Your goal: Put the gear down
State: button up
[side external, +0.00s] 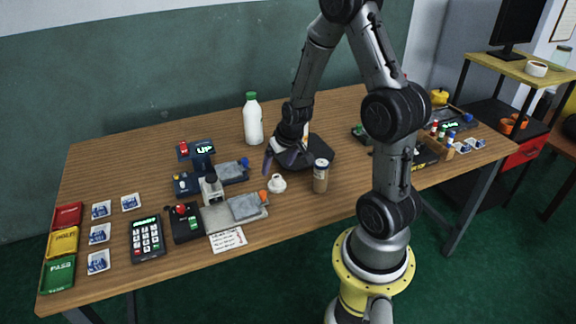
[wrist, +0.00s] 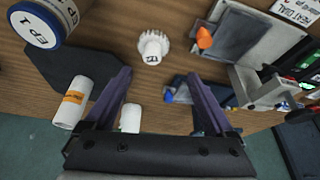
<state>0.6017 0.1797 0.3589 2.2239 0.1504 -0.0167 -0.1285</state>
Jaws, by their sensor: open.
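The white gear (side external: 277,184) rests on the wooden table, just in front of my gripper in the side view. In the wrist view the gear (wrist: 152,46) shows its toothed rim and a small dark label on top. It lies beyond my fingertips, and neither finger touches it. My gripper (side external: 281,160) is open and empty, with its purple fingers (wrist: 160,76) spread to either side. It hangs near the black hexagonal base (side external: 316,153). Nothing of the gear is held.
A labelled jar (side external: 320,177) stands close to the right of the gear. A grey device with an orange knob (side external: 249,205) lies left of it. A white bottle with a green cap (side external: 252,122) stands behind. Bare wood (side external: 215,118) is free at the back left.

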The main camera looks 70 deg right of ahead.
jog(key=s+a+r+n+t+y, duration=0.15)
jog(key=a+r+n, duration=0.25)
jog(key=a+r, duration=0.95)
jog(key=s+a+r+n, duration=0.1)
jog(key=s+a+r, duration=0.2)
jog(key=s, duration=0.3)
jog(key=s+a+r+n+y, duration=0.1)
jog(key=s+a+r+n, duration=0.1)
jog(key=s+a+r, duration=0.2)
jog(key=s, duration=0.2)
jog(key=shift+s+a+r, duration=0.15)
jog(key=shift+s+a, duration=0.15)
jog(key=shift+s, duration=0.05)
